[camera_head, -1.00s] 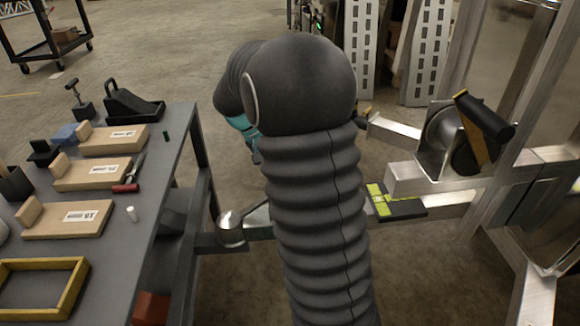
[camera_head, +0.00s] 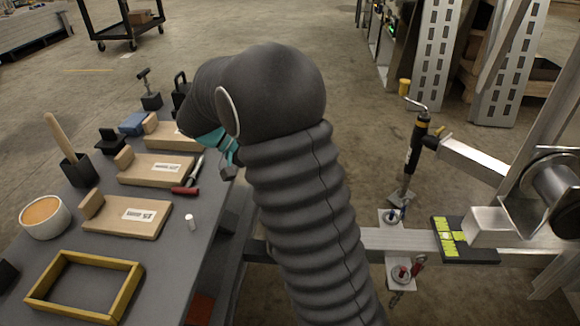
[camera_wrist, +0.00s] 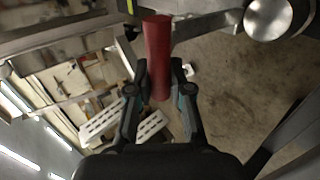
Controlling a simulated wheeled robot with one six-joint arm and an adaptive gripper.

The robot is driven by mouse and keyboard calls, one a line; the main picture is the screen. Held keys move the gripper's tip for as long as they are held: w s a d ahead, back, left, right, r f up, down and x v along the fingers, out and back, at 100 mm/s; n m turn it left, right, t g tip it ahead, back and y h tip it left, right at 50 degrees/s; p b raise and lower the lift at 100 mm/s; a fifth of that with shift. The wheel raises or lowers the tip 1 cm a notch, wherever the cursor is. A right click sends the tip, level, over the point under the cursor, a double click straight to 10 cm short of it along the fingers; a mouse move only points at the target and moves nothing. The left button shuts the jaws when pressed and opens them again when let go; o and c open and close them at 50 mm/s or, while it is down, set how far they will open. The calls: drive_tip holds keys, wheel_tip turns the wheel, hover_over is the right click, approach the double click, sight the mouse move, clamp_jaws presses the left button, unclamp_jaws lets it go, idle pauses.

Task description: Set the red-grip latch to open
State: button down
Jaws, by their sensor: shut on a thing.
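In the wrist view a plain red cylindrical grip (camera_wrist: 157,50) stands between the fingers of my gripper (camera_wrist: 158,72). The fingers are shut on it, one on each side. The upper end of the grip overlaps a metal beam (camera_wrist: 205,26); how it joins the latch cannot be made out. In the head view my dark arm hides most of the gripper, and the held grip does not show there.
A grey table (camera_head: 205,225) at left carries wooden blocks, a red-handled tool (camera_head: 185,191), a yellow frame (camera_head: 85,285) and a bowl (camera_head: 45,215). At right is an aluminium trailer frame (camera_head: 390,238) with a jack (camera_head: 415,150). Open floor lies beyond.

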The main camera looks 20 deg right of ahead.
drive_tip(key=shift+w+a+f, duration=0.25)
drive_tip(key=shift+w+a, duration=0.1)
drive_tip(key=shift+a, duration=0.2)
drive_tip(key=shift+w+a+f, duration=0.2)
drive_tip(key=shift+w+a, duration=0.1)
drive_tip(key=shift+a, duration=0.2)
drive_tip(key=c, duration=1.1)
unclamp_jaws()
drive_tip(key=shift+a, duration=0.1)
drive_tip(key=shift+o, duration=0.2)
drive_tip(key=v, duration=1.2)
drive_tip(key=shift+w, duration=0.1)
drive_tip(key=shift+f, duration=0.1)
